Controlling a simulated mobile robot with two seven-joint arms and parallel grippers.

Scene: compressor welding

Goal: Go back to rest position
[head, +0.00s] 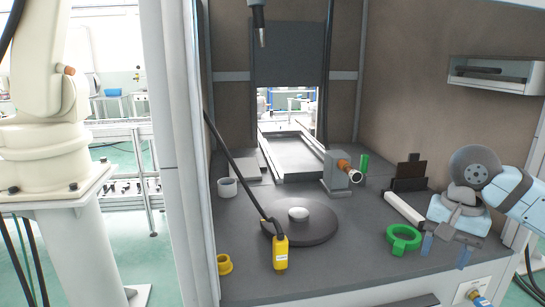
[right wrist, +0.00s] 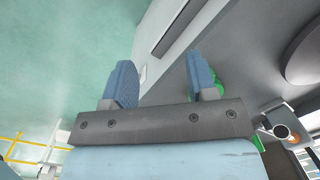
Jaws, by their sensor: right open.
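My right arm comes in from the right in the head view. Its right gripper (head: 446,262) hangs at the front right edge of the dark workbench (head: 350,262), just right of a green ring (head: 404,239). In the right wrist view the two blue fingers of this gripper (right wrist: 160,82) stand apart with nothing between them. Part of the green ring (right wrist: 217,88) shows behind the right-hand finger there. My left gripper is not in view.
A round dark plate (head: 325,222) with a yellow tool (head: 280,252) beside it sits mid-bench. A yellow ring (head: 224,264), a white cup (head: 227,187) and a grey block with an orange-tipped part (head: 337,173) stand around it. A cream robot arm (head: 40,90) stands outside at left.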

